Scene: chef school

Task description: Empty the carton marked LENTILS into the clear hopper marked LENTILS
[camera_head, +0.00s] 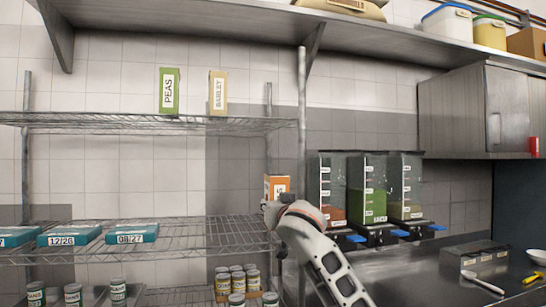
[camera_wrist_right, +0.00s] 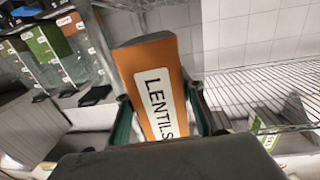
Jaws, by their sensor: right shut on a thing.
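The orange LENTILS carton (camera_head: 277,183) is held up between the wire shelving and the hoppers, roughly upright in the head view. In the right wrist view the carton (camera_wrist_right: 148,62) has a white LENTILS label. My right gripper (camera_head: 276,207) is shut on it, with a finger on each side in the wrist view (camera_wrist_right: 161,115). Three clear hoppers stand to the right. The left hopper (camera_head: 326,177) has orange-red contents low inside, the middle hopper (camera_head: 369,190) green, the right hopper (camera_head: 405,190) brownish. Their names are too small to read. My left gripper is out of view.
A PEAS carton (camera_head: 169,91) and a BARLEY carton (camera_head: 217,92) stand on the upper wire shelf (camera_head: 120,120). Teal boxes (camera_head: 130,234) lie on the shelf below, with cans lower down. A white scoop (camera_head: 482,283) lies on the counter (camera_head: 420,272). A shelf overhangs above.

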